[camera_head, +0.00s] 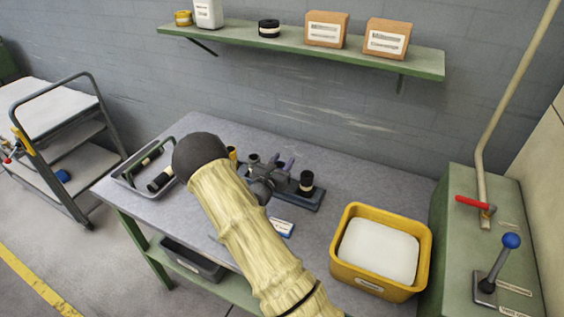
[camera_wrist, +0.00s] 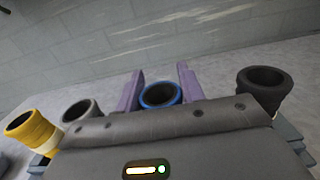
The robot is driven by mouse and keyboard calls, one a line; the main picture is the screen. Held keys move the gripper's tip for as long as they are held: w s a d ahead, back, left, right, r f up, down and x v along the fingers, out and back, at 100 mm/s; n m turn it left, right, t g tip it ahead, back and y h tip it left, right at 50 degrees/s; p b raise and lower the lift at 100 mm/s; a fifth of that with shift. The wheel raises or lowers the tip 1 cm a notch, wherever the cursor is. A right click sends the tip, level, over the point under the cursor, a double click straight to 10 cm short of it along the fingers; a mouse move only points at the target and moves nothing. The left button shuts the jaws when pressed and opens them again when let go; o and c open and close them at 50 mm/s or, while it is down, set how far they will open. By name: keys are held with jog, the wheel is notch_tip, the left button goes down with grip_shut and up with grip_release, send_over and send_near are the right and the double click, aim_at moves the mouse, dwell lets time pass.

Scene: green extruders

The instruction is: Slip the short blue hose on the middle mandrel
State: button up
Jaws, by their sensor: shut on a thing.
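In the wrist view a short blue-rimmed hose (camera_wrist: 160,95) sits between the two purple fingers of my gripper (camera_wrist: 162,84), which is shut on it. Its open top faces up and its lower part is hidden by the gripper body. In the head view my gripper (camera_head: 284,166) is over the dark mandrel base (camera_head: 307,203) on the bench, and my arm hides most of the hose there. The middle mandrel is hidden, so I cannot tell whether the hose is around it or above it. A wide black hose (camera_wrist: 265,87) stands to the right, also in the head view (camera_head: 306,181).
Left of my gripper are a grey tube (camera_wrist: 80,112) and a yellow hose (camera_wrist: 33,130). A grey tray (camera_head: 127,178) with dark hoses lies at the bench's left. A yellow bin (camera_head: 348,262) stands at right; a blue-and-white card (camera_head: 281,228) lies in front.

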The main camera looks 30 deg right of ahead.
jog(key=shift+f, duration=0.2)
jog(key=o, duration=1.1)
jog(key=shift+r, duration=0.1)
jog(key=shift+r, duration=0.15)
jog(key=shift+s+a, duration=0.15)
jog(key=shift+a, duration=0.15)
jog(key=b+v, duration=0.1)
jog(key=v, duration=1)
jog(key=shift+s+a+b, duration=0.1)
jog(key=shift+s+b, duration=0.05)
jog(key=shift+b, duration=0.25)
